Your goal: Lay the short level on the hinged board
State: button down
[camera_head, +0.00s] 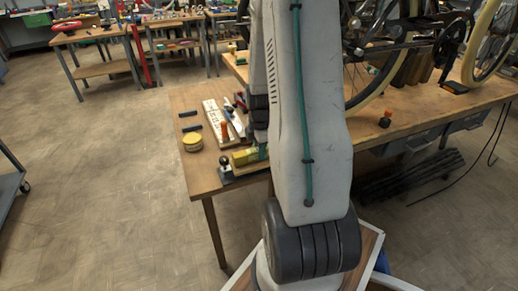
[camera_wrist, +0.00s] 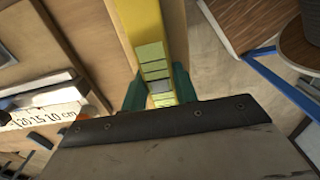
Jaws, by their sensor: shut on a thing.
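My gripper (camera_wrist: 158,90) has its green fingers closed on the sides of a yellow bar, the short level (camera_wrist: 132,22), in the wrist view. The level runs away toward the top of the picture, with paler yellow-green blocks and a grey patch between the fingers. In the head view my arm hides the gripper; a yellow piece (camera_head: 246,156) shows beside the arm near the table's front edge. A long pale board with a centimetre scale (camera_wrist: 45,115), perhaps the hinged board, is left of my gripper and apart from it. It also lies on the table in the head view (camera_head: 216,119).
The wooden table (camera_head: 185,98) holds a round yellow tin (camera_head: 192,142), dark blocks (camera_head: 190,128) and an orange-red item (camera_head: 224,130). A dark-knobbed tool (camera_head: 225,165) is at the front edge. A bicycle stands on the workbench (camera_head: 400,120) at right. The floor at left is clear.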

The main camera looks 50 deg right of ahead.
jog(key=shift+f, duration=0.2)
jog(key=c, duration=1)
grip_release()
jog(key=shift+r, duration=0.15)
notch_tip(320, 180, up, 8)
jog(key=shift+f, duration=0.2)
